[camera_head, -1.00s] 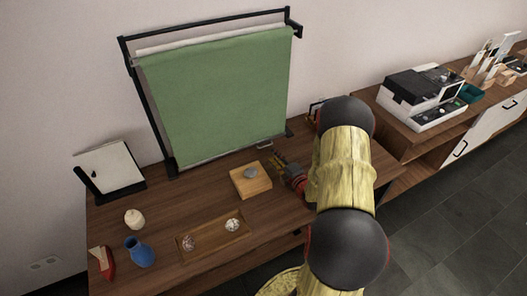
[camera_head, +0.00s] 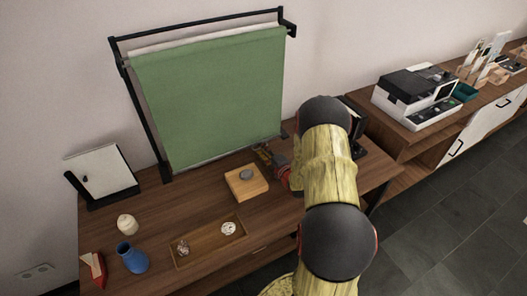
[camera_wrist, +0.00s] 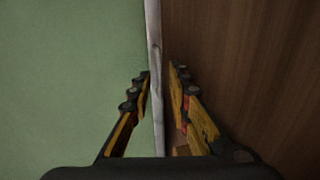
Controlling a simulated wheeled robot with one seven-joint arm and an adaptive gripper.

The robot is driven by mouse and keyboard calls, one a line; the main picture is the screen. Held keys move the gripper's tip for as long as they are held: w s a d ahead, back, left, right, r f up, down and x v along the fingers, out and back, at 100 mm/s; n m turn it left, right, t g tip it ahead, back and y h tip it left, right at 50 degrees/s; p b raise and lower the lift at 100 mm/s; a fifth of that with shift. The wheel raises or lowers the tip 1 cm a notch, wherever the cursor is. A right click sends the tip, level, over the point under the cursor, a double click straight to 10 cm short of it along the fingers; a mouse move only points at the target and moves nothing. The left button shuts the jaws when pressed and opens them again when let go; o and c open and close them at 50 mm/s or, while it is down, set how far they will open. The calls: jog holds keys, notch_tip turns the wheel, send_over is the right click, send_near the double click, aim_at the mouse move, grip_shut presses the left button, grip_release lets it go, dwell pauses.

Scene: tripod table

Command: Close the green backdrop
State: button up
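The green backdrop (camera_head: 210,95) hangs down from a black frame (camera_head: 200,27) at the back of the wooden table (camera_head: 195,205). Its pale bottom bar (camera_head: 215,157) is low, just above the table. My gripper (camera_head: 262,150) is at the right part of this lower edge. In the wrist view the backdrop (camera_wrist: 70,80) fills the left and the bar (camera_wrist: 155,60) runs between the two yellow-and-black fingers of my gripper (camera_wrist: 160,72). The fingers are apart, with a narrow gap at each side of the bar. Contact with the bar cannot be told.
A wooden block with a grey stone (camera_head: 246,175) stands just in front of my gripper. A shallow tray (camera_head: 190,262), a blue vase (camera_head: 131,257), a white jar (camera_head: 127,224) and a white panel on a stand (camera_head: 103,170) are to the left. A cabinet with a printer (camera_head: 415,95) stands right.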

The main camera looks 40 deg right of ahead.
grip_shut()
dwell(0.6)
